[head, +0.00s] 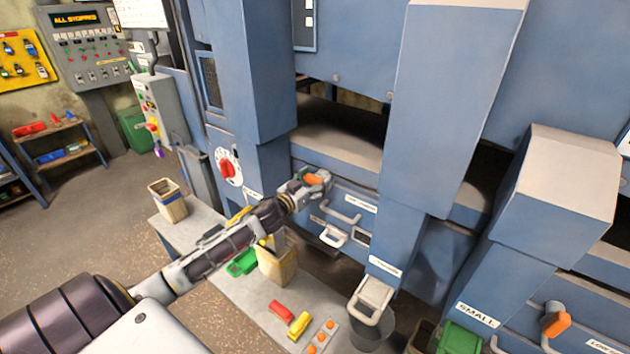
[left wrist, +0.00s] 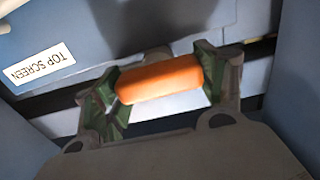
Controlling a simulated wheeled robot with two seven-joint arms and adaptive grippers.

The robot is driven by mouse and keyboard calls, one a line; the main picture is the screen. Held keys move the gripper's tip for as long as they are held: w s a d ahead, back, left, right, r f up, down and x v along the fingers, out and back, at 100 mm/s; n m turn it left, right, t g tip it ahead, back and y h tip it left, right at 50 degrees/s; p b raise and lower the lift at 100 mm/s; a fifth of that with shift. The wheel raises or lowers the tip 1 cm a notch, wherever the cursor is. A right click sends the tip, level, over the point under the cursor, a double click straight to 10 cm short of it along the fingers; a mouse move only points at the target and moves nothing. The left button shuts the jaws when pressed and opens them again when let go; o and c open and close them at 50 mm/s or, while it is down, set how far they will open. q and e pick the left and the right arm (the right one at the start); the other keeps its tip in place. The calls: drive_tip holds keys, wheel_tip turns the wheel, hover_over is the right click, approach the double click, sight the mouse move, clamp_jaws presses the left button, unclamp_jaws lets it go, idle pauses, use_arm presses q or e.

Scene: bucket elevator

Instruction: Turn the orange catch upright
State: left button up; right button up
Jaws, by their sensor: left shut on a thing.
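The orange catch (left wrist: 160,80) is a rounded orange bar on the blue machine front. In the left wrist view it lies across the picture between the two fingers of my left gripper (left wrist: 163,84), which is shut on it. In the head view the left gripper (head: 318,181) reaches the machine front above the white handles, with a bit of the orange catch (head: 313,179) showing between its fingers. The catch's mount is hidden by the gripper. A label reading TOP SCREEN (left wrist: 40,66) is left of the catch in the wrist view. My right gripper is not seen.
Another orange catch (head: 556,320) is at the lower right. A white handle (head: 334,236) and a grey bucket (head: 371,328) are below the gripper. A bench (head: 255,306) with a bin (head: 277,263) stands beneath my left arm. Blue housings flank the gripper.

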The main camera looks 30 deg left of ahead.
use_arm(q)
drive_tip(key=shift+m, duration=0.4)
drive_tip(key=m+p, duration=0.1)
drive_tip(key=m, duration=0.2)
drive_tip(key=shift+d+r, duration=0.1)
drive_tip(key=m+p, duration=0.1)
drive_tip(key=m, duration=0.3)
drive_tip(key=shift+d+m, duration=0.1)
drive_tip(key=shift+m, duration=0.3)
drive_tip(key=m, duration=0.4)
drive_tip(key=shift+f+m+p, duration=0.25)
drive_tip(key=shift+m+p, duration=0.05)
drive_tip(key=shift+p, duration=0.05)
drive_tip(key=m, duration=0.4)
drive_tip(key=shift+d+f+m, duration=0.1)
drive_tip(key=shift+f+m, duration=0.05)
drive_tip(key=shift+m, duration=0.15)
